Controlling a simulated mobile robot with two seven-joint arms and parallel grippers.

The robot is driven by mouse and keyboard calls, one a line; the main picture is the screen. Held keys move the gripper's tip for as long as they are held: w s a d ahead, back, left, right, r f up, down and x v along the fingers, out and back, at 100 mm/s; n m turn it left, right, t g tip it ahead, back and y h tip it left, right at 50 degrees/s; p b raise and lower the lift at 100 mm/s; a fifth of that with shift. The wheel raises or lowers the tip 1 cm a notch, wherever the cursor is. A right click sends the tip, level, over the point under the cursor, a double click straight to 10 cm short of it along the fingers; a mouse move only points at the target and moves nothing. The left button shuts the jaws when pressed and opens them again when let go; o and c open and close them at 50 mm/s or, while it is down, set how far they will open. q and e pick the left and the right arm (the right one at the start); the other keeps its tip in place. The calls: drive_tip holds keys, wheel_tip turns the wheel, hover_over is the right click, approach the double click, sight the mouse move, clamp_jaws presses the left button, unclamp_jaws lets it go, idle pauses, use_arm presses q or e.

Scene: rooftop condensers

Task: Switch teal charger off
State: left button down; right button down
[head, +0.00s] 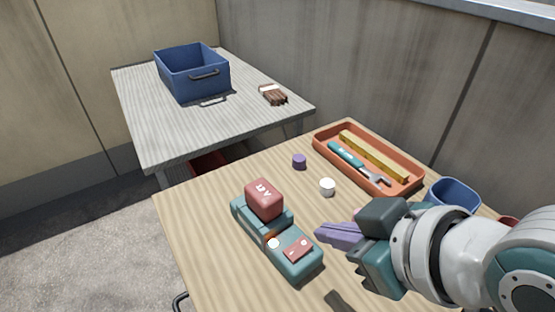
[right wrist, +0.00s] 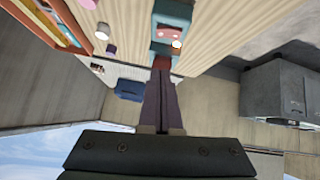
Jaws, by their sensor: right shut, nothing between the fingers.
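The teal charger (head: 298,264) lies on the wooden table in the head view, with a red battery block (head: 264,196) seated at its far end. A small light near its middle (head: 271,241) shows white with an orange glow. A red rocker-like panel (head: 298,248) sits on its near end. In the right wrist view the charger (right wrist: 172,12) shows at the top, beyond my fingers. My right gripper (head: 322,231) is shut and empty, its purple fingers to the right of the charger and apart from it. My left gripper is out of view.
An orange tray (head: 333,127) holds a teal-handled tool and a yellow bar. A purple cap (head: 299,162), a white cap (head: 327,187) and a blue cup (head: 455,192) stand nearby. A grey table behind bears a blue bin (head: 186,84) and a brown item (head: 273,95).

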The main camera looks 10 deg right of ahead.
drive_tip(key=b, duration=0.2)
hover_over(302, 242)
drive_tip(key=s, duration=0.2)
wheel_tip(302, 242, down, 4)
drive_tip(key=shift+s+f, duration=0.1)
drive_tip(key=shift+f, duration=0.15)
drive_tip(key=shift+s+d+f+b, duration=0.1)
drive_tip(key=shift+d+f+b, duration=0.05)
drive_tip(key=shift+f, duration=0.4)
drive_tip(key=shift+d+f+b, duration=0.1)
drive_tip(key=shift+f+b, duration=0.05)
drive_tip(key=shift+f, duration=0.85)
drive_tip(key=shift+d, duration=0.1)
drive_tip(key=shift+d+f, duration=0.1)
drive_tip(key=shift+f, duration=0.25)
drive_tip(key=shift+r, duration=0.1)
